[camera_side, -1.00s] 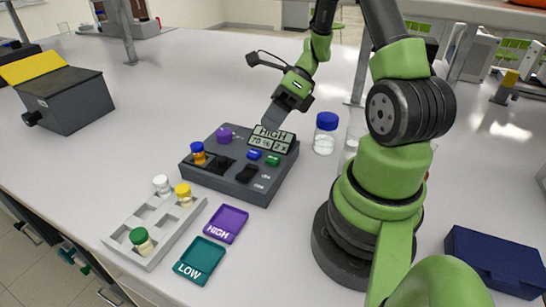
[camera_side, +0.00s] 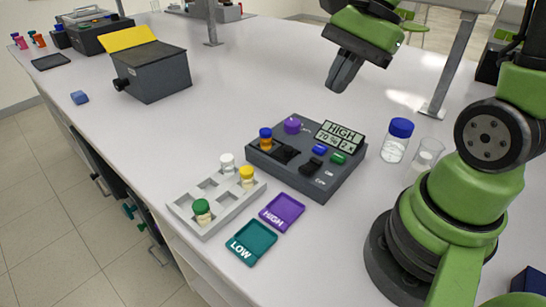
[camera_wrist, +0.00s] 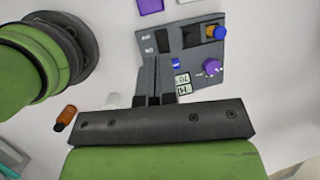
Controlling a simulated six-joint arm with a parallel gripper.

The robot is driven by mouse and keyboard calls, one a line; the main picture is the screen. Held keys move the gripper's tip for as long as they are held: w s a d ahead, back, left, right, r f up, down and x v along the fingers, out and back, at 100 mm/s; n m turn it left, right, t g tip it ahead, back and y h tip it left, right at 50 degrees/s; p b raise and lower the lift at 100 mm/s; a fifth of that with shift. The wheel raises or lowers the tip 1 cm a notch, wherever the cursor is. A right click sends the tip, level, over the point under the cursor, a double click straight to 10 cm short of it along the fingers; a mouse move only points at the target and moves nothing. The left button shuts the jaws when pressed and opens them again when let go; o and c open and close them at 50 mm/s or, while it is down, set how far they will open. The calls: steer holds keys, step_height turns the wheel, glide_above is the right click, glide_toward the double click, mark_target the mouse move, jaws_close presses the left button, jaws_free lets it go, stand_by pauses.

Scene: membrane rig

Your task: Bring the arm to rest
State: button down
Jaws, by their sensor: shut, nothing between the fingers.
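My gripper (camera_side: 340,80) hangs in the air behind and above the dark grey membrane rig (camera_side: 285,170), shut and empty, touching nothing. In the wrist view its fingers (camera_wrist: 154,95) are together, with the rig (camera_wrist: 160,75) beyond them. The rig's display (camera_side: 340,137) reads HIGH, 70 % and 2x. An amber vial with a blue cap (camera_side: 266,141) stands in the rig's left part. A purple knob (camera_side: 292,125), a blue button (camera_side: 320,149), a green button (camera_side: 338,158) and a black switch (camera_side: 312,165) are on its top.
A grey rack (camera_side: 185,211) holds white-, yellow- and green-capped vials. Purple HIGH (camera_side: 283,225) and teal LOW (camera_side: 262,232) trays lie nearby. A blue-capped bottle (camera_side: 395,145) and beaker (camera_side: 428,152) stand between rig and my base. A dark box (camera_side: 160,80) stands left; table between is clear.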

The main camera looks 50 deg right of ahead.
steer(key=s+a+r+n+t+h, duration=0.2)
steer(key=s+a+r+n+t, duration=0.2)
steer(key=n, duration=1)
steer(key=shift+s+a+r+t, duration=0.3)
steer(key=shift+s+a+r, duration=0.5)
steer(key=shift+s+r, duration=0.85)
steer(key=shift+w+r, duration=0.15)
steer(key=shift+w, duration=0.05)
